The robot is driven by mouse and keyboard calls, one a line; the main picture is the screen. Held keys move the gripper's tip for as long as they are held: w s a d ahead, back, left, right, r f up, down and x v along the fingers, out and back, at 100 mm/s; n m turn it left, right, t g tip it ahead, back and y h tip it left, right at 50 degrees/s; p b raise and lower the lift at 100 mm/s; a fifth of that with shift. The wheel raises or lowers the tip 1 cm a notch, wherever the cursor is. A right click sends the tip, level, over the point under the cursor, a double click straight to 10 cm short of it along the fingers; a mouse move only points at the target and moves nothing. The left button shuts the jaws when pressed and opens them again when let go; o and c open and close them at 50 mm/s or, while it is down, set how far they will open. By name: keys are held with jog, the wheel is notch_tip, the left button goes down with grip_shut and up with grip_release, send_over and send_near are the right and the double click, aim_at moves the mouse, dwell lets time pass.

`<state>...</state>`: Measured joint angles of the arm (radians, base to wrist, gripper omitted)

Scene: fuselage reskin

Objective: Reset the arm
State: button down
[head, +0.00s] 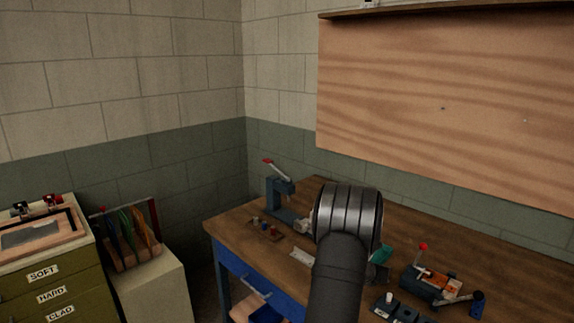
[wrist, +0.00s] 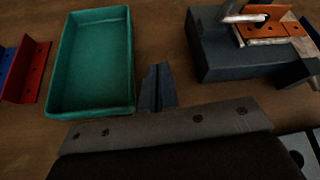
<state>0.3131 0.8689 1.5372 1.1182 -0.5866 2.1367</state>
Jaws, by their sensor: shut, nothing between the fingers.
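My gripper (wrist: 157,72) shows at the lower middle of the wrist view, its two narrow dark fingers together with nothing between them. The fingertips are over the wooden bench, between a green tray and a dark fixture block. In the head view my dark arm rises from the bottom middle in front of the bench and hides the gripper.
The empty green tray (wrist: 90,112) lies left of the fingers; the dark block (wrist: 215,55) with an orange plate is at right. A red bracket (wrist: 34,72) is far left. A blue press (head: 275,198) stands at the workbench's (head: 235,236) back left.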

jog(key=shift+v, duration=1.05)
